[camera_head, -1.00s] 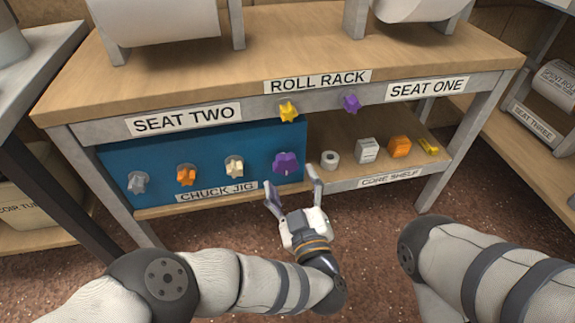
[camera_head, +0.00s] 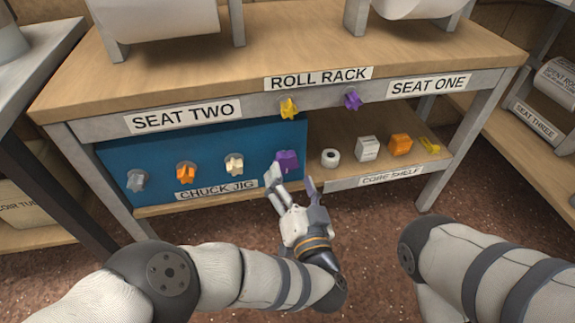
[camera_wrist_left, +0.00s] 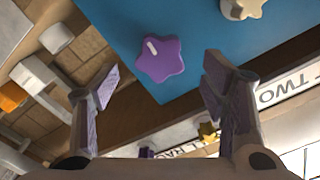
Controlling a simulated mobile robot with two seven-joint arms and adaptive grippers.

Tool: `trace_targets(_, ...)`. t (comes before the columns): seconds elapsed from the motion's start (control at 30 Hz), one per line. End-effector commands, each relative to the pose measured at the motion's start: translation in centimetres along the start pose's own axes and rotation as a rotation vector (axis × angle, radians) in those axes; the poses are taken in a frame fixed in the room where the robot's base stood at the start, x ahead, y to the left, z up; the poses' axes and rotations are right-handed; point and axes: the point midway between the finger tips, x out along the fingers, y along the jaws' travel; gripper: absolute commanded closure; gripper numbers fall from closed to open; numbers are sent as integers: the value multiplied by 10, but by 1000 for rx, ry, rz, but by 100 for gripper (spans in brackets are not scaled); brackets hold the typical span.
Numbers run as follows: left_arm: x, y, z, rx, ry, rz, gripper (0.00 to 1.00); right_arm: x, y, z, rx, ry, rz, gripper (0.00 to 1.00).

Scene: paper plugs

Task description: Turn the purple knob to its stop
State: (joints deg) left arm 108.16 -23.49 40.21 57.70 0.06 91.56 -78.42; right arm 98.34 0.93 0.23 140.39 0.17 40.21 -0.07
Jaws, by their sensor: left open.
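The purple knob (camera_head: 287,159) is on the blue chuck jig panel (camera_head: 215,140), at the right end of a row of knobs. In the left wrist view it is a purple star-shaped knob (camera_wrist_left: 160,62) with a white mark near its upper left edge. My left gripper (camera_head: 290,178) is open just in front of and below it. In the wrist view the fingers (camera_wrist_left: 160,82) stand apart, one to each side of the knob, with gaps and no contact visible. In the head view a finger hides the knob's lower left. My right gripper is out of view.
Grey, orange and cream knobs sit left on the same panel. A yellow knob (camera_head: 289,108) and another purple knob (camera_head: 352,101) are on the rail above. The core shelf (camera_head: 345,172) at the right holds several small items, including a white roll (camera_head: 330,158).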

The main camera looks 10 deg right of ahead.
Motion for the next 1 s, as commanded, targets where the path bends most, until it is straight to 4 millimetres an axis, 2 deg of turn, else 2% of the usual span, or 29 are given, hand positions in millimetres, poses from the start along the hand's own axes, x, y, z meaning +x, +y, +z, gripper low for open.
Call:
trace_targets(0.6,38,1,1,-2,-1,0,33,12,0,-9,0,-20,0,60)
trace_targets(0.8,39,0,0,-2,0,0,33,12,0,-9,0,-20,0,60)
trace_targets(0.83,39,0,0,-2,0,0,36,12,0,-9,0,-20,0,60)
trace_targets(1.0,39,0,0,-2,0,0,74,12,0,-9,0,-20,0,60)
